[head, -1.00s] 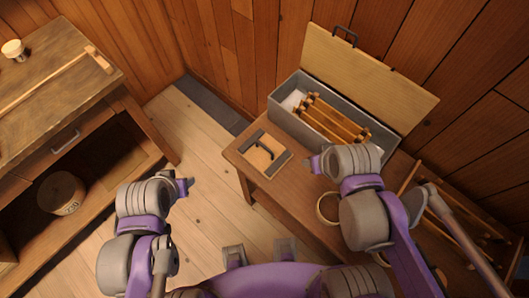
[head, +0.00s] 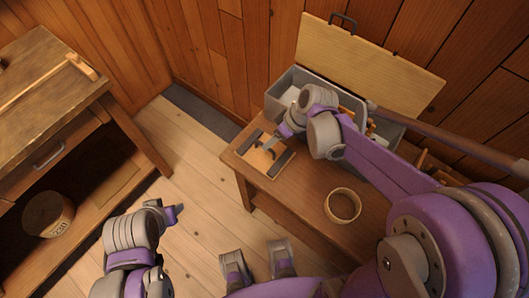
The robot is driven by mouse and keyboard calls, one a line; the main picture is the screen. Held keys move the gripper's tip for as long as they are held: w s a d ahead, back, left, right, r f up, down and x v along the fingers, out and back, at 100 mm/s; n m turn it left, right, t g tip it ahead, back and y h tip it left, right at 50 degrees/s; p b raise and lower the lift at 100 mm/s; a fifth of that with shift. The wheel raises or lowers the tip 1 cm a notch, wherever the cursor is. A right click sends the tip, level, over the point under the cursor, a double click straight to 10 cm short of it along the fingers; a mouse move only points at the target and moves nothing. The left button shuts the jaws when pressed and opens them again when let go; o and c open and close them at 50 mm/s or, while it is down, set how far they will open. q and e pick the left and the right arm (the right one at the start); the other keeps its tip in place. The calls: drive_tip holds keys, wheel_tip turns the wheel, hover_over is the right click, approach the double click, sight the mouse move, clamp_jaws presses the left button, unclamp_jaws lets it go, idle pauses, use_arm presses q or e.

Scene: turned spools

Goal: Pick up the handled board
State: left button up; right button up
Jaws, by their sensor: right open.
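The handled board (head: 259,161), a small tan panel with dark strips along two edges and a dark handle, lies on the brown table at its left end. My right gripper (head: 270,143) is open and reaches over the board from above, close to its handle. It hides part of the handle and the far side of the board, and I cannot tell whether it touches. My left gripper (head: 180,212) is off to the left, above the floor and away from the board; its jaw opening does not show clearly.
A grey box (head: 287,90) with a raised wooden lid (head: 365,65) stands behind the board, partly hidden by my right arm. A workbench (head: 50,105) with a marked spool (head: 48,214) below stands at left.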

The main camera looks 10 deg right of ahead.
sight(271, 163)
drive_tip(key=x, duration=0.5)
drive_tip(key=shift+w+a+f+b, duration=0.2)
drive_tip(key=shift+f+b, duration=0.1)
drive_tip(key=shift+b, duration=0.1)
drive_tip(key=shift+s, duration=0.1)
drive_tip(key=shift+c, duration=0.3)
clamp_jaws()
idle(0.7)
